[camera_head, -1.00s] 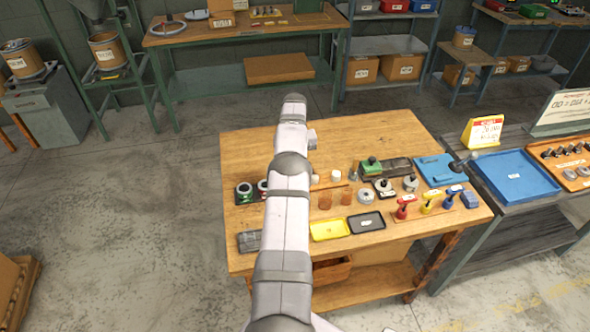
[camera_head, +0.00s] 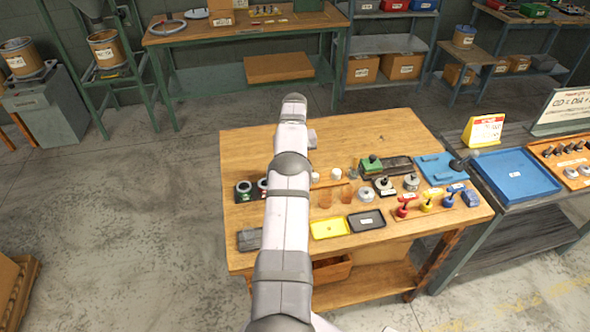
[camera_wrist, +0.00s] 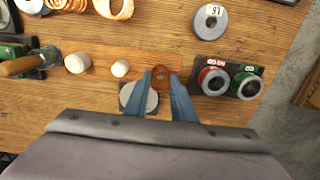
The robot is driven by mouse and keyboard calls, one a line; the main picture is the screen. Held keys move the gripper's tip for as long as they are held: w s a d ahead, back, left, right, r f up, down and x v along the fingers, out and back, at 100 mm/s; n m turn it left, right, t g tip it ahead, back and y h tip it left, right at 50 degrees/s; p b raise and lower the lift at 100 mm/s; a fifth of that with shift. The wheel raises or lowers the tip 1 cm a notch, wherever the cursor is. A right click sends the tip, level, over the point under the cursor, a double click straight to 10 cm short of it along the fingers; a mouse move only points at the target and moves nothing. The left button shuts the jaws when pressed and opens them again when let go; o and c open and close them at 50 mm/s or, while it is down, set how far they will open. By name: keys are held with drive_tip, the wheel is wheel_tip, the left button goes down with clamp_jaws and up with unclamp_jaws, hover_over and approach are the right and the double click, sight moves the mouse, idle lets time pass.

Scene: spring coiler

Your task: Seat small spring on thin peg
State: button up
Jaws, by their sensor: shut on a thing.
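In the wrist view my gripper (camera_wrist: 160,77) has its two blue fingers close together around a small copper-orange spring (camera_wrist: 160,73). The spring shows as a ring between the fingertips, above the wooden table. A pale round disc (camera_wrist: 136,97) on a dark base lies just left of and partly under the left finger. I cannot make out a thin peg; whether one is under the spring is hidden. In the head view my own arm hides the gripper and the spring.
A dark block with red and green ringed holes (camera_wrist: 230,80) stands close to the right finger. Two white cylinders (camera_wrist: 120,68) stand at left. A labelled grey ring (camera_wrist: 210,22) and larger copper coils (camera_wrist: 113,8) lie farther off. The table's far left (camera_head: 250,150) is bare.

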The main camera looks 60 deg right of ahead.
drive_tip(key=shift+f, duration=0.3)
idle(0.5)
drive_tip(key=o, duration=0.9)
drive_tip(key=shift+o, duration=0.5)
drive_tip(key=shift+o, duration=1)
drive_tip(key=shift+r, duration=0.1)
drive_tip(key=shift+r+p, duration=1.9)
drive_tip(key=shift+r, duration=1.15)
